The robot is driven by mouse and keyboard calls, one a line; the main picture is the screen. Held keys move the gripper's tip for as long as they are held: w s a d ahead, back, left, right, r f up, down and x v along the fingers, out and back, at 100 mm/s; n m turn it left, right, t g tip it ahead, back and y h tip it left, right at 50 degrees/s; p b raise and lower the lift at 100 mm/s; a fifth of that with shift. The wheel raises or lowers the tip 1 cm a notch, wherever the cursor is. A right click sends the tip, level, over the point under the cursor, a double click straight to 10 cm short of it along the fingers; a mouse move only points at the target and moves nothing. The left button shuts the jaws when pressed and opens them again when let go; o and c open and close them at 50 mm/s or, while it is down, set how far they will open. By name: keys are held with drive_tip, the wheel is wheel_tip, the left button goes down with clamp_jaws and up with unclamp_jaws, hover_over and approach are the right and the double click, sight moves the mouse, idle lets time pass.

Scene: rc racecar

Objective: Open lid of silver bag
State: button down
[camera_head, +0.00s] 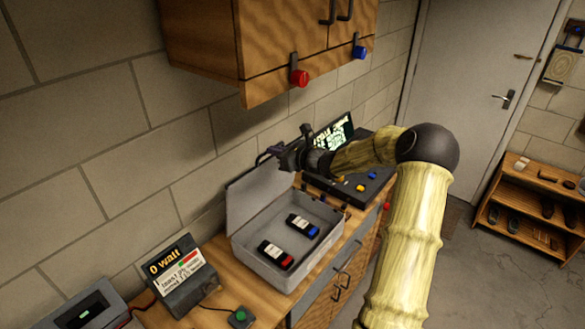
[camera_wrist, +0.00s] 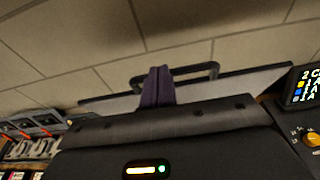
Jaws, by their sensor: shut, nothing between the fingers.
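The silver bag (camera_head: 270,262) is a grey case on the wooden counter. Its lid (camera_head: 255,196) stands raised, tilted back toward the wall. Two small black packs, one with a red end (camera_head: 274,255) and one with a blue end (camera_head: 303,226), lie inside. My gripper (camera_head: 268,154) is at the lid's upper edge, near its right end in the head view. In the wrist view the purple fingers (camera_wrist: 157,75) are shut and empty. They overlap the lid's black handle (camera_wrist: 205,70); I cannot tell whether they touch it.
A dark console with a screen (camera_head: 333,137) stands right of the case. A small display reading "0 watt" (camera_head: 180,280) and a green button (camera_head: 240,316) are to its left. A wooden cabinet (camera_head: 280,50) hangs above. The block wall is close behind the lid.

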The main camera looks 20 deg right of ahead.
drive_tip(key=shift+w+a+r, duration=0.15)
drive_tip(key=shift+w+a, duration=0.15)
drive_tip(key=shift+w, duration=0.3)
drive_tip(key=shift+w+a+r, duration=0.15)
drive_tip(key=shift+w+a, duration=0.15)
drive_tip(key=shift+w, duration=0.25)
drive_tip(key=shift+s, duration=0.1)
drive_tip(key=s+d+r+b, duration=0.3)
drive_tip(key=s+d+r, duration=0.1)
drive_tip(key=s+r, duration=0.3)
drive_tip(key=shift+b+v, duration=0.35)
drive_tip(key=shift+v, duration=0.8)
drive_tip(key=shift+s+a+r, duration=0.15)
